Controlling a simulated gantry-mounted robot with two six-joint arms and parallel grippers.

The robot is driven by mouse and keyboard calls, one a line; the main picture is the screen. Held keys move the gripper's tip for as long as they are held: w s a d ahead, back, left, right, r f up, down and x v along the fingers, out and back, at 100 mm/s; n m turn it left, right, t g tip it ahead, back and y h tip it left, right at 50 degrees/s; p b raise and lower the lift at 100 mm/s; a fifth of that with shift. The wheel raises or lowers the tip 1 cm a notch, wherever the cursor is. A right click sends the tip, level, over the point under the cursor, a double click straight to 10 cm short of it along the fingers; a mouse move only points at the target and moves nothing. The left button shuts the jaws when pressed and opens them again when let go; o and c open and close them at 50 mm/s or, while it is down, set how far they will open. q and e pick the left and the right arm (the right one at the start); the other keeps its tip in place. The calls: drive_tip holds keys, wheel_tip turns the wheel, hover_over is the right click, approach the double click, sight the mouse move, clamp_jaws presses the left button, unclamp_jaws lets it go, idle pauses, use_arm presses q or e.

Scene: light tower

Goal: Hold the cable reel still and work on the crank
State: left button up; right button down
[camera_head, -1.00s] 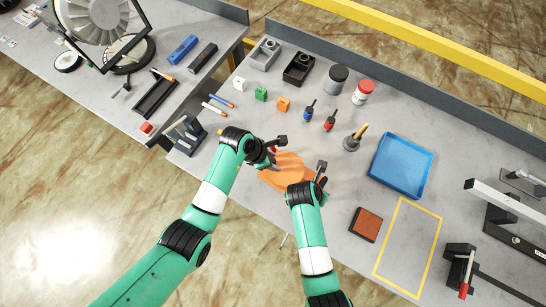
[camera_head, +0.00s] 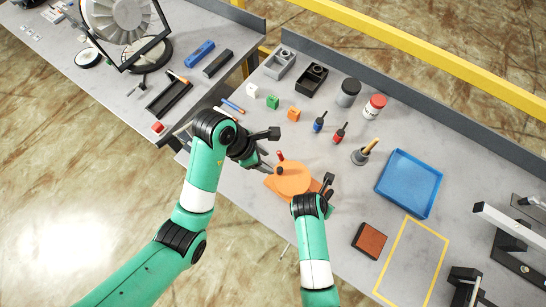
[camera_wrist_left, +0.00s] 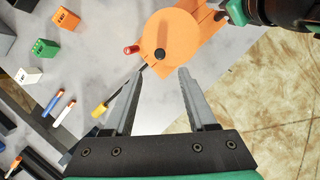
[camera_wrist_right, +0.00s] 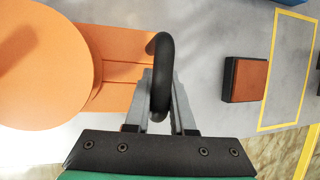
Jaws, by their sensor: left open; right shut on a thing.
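The orange cable reel (camera_head: 291,177) lies on the grey bench, its round disc facing up on an orange base. A dark hub (camera_wrist_left: 160,54) shows on the disc, with the crank's red knob (camera_wrist_left: 131,49) near the disc's edge; the knob also shows in the head view (camera_head: 280,156). My left gripper (camera_wrist_left: 161,76) is open and empty, its fingertips just short of the disc. It also shows in the head view (camera_head: 265,164). My right gripper (camera_wrist_right: 160,78) is shut on the reel's curved black handle (camera_wrist_right: 161,70), beside the disc; its fingertips are partly hidden by the handle.
A thin dark piece with a yellow end (camera_wrist_left: 99,110) lies by the reel. A brown-topped block (camera_head: 369,241), a yellow outline and a blue tray (camera_head: 409,183) are to the right. Small cubes, screwdrivers and jars stand behind.

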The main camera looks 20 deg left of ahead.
sight(279, 169)
use_arm(q)
drive_tip(key=shift+r, duration=0.15)
drive_tip(key=d+f+m+g, duration=0.1)
drive_tip(key=f+m, duration=0.1)
drive_tip(key=f, duration=0.1)
drive_tip(key=w+d+f+m, duration=0.1)
drive_tip(key=f+m, duration=0.2)
drive_tip(key=f, duration=0.1)
drive_tip(key=w+d+f+m+g, duration=0.1)
drive_tip(key=f+m, duration=0.1)
drive_tip(key=f, duration=0.2)
drive_tip(key=shift+w+d+f+g+h, duration=0.1)
drive_tip(key=shift+w+d+g+h, duration=0.2)
drive_tip(key=shift+d+h, duration=0.1)
clamp_jaws()
idle(0.6)
